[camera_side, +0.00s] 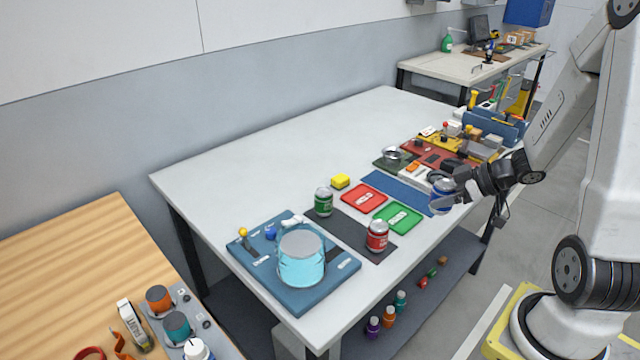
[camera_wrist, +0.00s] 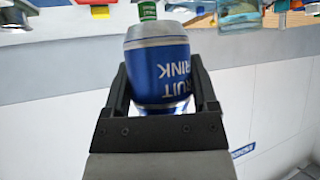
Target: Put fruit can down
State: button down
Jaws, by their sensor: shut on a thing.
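The blue fruit can (camera_side: 440,196), with a silver rim, is in my gripper (camera_side: 452,190) above the front edge of the white table, by the blue mat (camera_side: 396,192). In the wrist view the can (camera_wrist: 160,68) fills the space between both fingers of my gripper (camera_wrist: 162,90). Its lettering reads "FRUIT DRINK" in part, upside down. The gripper is shut on it. In the side view the can looks roughly upright. I cannot tell exactly how high it is above the table.
A red can (camera_side: 377,236) and a green can (camera_side: 323,201) stand on a dark mat (camera_side: 350,228). Red (camera_side: 364,198) and green (camera_side: 398,218) trays lie beside it. A blue board (camera_side: 335,277) carries a clear vessel (camera_side: 301,258). The table's back left is clear.

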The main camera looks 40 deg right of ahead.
jog(key=w+d+f, duration=0.3)
jog(key=w+f, duration=0.1)
jog(key=w, duration=0.4)
send_over(398, 218)
jog(key=s, duration=0.1)
notch_tip(398, 218, down, 5)
jog(key=shift+a+r, duration=0.15)
jog(key=shift+r, duration=0.05)
jog(key=shift+w+f, duration=0.3)
jog(key=shift+f, duration=0.05)
jog(key=shift+w+d+f, duration=0.2)
jog(key=shift+w+f, duration=0.05)
jog(key=shift+f, duration=1.6)
jog(key=shift+f, duration=0.1)
